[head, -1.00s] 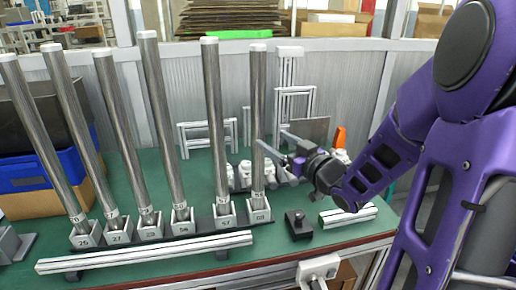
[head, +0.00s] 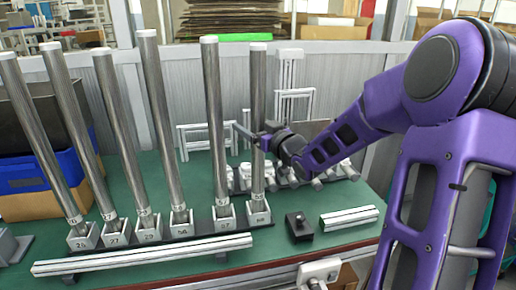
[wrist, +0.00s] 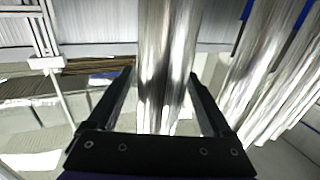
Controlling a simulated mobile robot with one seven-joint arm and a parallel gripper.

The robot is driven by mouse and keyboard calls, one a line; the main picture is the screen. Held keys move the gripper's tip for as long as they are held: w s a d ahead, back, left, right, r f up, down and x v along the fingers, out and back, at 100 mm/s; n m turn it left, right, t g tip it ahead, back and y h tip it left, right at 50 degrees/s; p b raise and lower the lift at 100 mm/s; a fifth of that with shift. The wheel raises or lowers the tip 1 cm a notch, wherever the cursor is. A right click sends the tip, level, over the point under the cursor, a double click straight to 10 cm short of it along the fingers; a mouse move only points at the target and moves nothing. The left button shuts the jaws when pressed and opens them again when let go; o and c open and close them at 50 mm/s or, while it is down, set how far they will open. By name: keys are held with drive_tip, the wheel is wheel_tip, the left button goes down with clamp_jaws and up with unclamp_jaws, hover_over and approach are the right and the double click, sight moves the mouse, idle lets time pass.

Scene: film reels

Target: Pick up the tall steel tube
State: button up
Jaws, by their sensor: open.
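Several tall steel tubes stand in a row in numbered grey holders, leaning differently in the head view's perspective. The rightmost tube (head: 258,85) stands in its holder (head: 257,213). My gripper (head: 250,134) is at this tube, around its middle height, with a fingertip showing just left of it. In the wrist view a shiny tube (wrist: 165,45) runs between the two open fingers of my gripper (wrist: 161,76), with a gap visible on both sides. The neighbouring tube (head: 213,120) stands close on the left.
More tubes (wrist: 270,70) show at right in the wrist view. A silver rail (head: 145,255) lies in front of the holders. A black block with a knob (head: 298,226) and a short rail (head: 348,217) lie at right. Blue crates (head: 40,175) stand at left. White fittings sit behind.

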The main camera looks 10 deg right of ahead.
clamp_jaws()
idle(0.3)
idle(1.1)
